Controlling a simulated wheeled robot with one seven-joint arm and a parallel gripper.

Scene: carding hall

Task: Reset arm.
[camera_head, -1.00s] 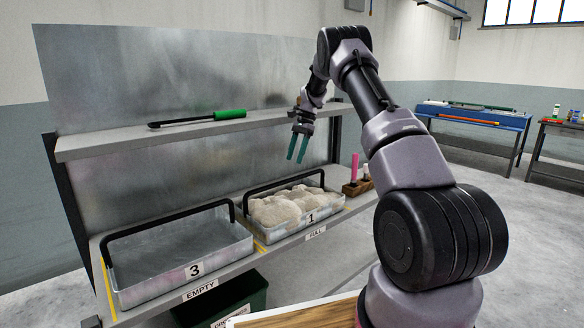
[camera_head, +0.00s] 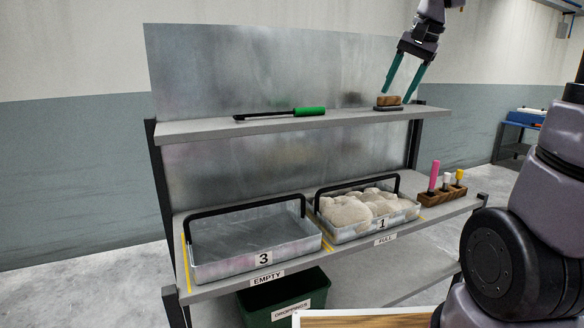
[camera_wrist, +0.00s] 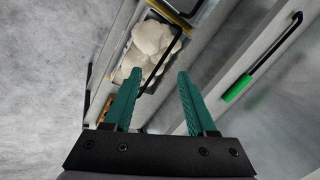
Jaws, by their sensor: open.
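My gripper (camera_head: 404,82) is at the upper right in the head view, its two green fingers spread apart and pointing down. It appears near the right end of the upper shelf, close to a wooden-backed block; I cannot tell how far in front it is. In the wrist view my gripper (camera_wrist: 156,85) is open, with nothing between the fingers. Beyond the fingers lie the tray of pale fibre and the shelf edge. My arm rises at the right of the head view, partly cut off by the frame.
The upper shelf (camera_head: 200,130) holds a green-handled tool (camera_head: 308,111) and the wooden-backed block (camera_head: 388,101). Below stand empty tray 3 (camera_head: 225,268), fibre-filled tray 1 (camera_head: 352,234) and a wooden holder (camera_head: 436,197) with coloured sticks. A green bin (camera_head: 312,290) is underneath. A blue table stands at the right.

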